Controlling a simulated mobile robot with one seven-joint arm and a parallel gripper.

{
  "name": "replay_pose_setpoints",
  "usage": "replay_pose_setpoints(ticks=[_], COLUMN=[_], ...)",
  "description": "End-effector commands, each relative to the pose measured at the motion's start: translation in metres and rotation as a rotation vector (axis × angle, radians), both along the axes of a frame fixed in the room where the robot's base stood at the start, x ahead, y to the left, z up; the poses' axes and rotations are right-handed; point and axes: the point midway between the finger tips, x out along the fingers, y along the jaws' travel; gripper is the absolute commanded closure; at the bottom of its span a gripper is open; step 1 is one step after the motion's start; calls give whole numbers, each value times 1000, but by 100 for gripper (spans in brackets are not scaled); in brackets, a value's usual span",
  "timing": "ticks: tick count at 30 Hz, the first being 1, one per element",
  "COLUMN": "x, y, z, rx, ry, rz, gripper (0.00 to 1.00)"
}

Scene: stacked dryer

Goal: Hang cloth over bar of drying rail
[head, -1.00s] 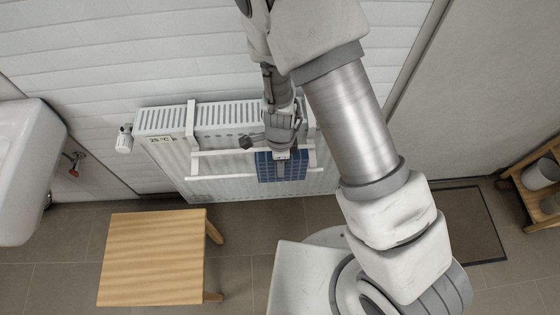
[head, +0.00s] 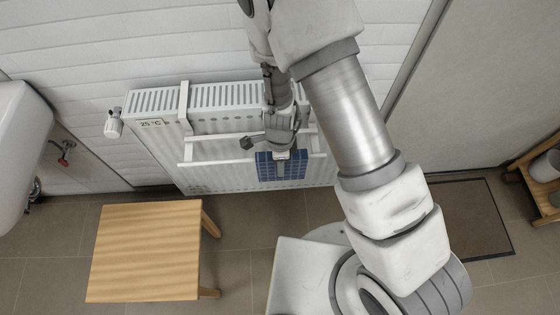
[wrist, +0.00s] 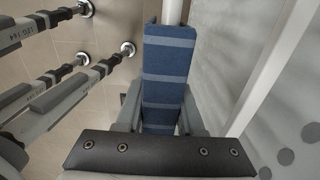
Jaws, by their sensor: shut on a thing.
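A blue cloth (head: 281,170) with lighter stripes hangs at the front of the white drying rail (head: 205,162). My gripper (head: 282,153) is shut on the cloth from above. In the wrist view the cloth (wrist: 168,75) runs up the middle as a narrow strip between my fingers. A white bar (wrist: 172,12) of the rail comes out from under its upper end. In the head view the front bar passes behind the cloth and shows on both sides of it.
The rail hangs on a white radiator (head: 155,140) against the wall. Its rear bar (head: 220,136) runs close to my gripper. A wooden stool (head: 145,250) stands front left, a sink (head: 15,150) far left, and a wooden shelf (head: 540,190) far right.

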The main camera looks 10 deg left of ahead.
Motion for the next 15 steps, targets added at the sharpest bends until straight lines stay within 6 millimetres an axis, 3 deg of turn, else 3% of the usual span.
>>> replay_pose_setpoints(ticks=[9,10,15], x=[0,0,0], y=[0,0,0], z=[-1,-1,-1], rx=[0,0,0], ry=[-1,-1,-1], rz=[0,0,0], gripper=[100,61,31])
